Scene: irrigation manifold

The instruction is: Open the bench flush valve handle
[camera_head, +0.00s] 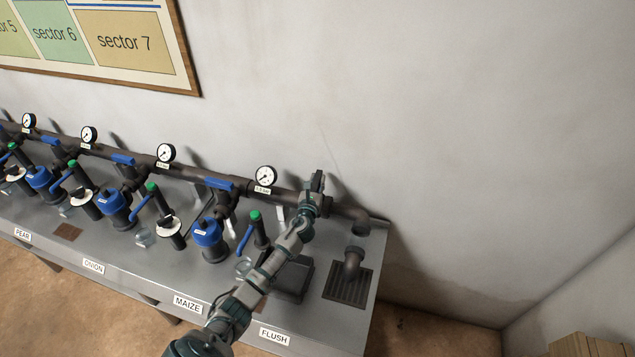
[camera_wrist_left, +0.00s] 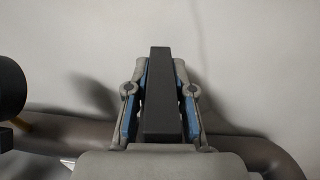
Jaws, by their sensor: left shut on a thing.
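The bench flush valve handle is a dark, straight bar (camera_wrist_left: 158,100), upright in the middle of the left wrist view. My left gripper (camera_head: 315,187) is at the right end of the manifold pipe, above the FLUSH label (camera_head: 274,336). In the left wrist view its two blue-padded fingers lie on either side of the bar and are shut on it. In the head view the gripper and arm largely cover the handle and the valve body. My right gripper is not in view.
The dark manifold pipe (camera_head: 350,212) runs along the wall and bends down at the right. A pressure gauge (camera_head: 266,176), a blue-handled valve (camera_head: 219,184) and a blue filter (camera_head: 209,235) stand left of my arm. A drain grate (camera_head: 343,291) lies to the right.

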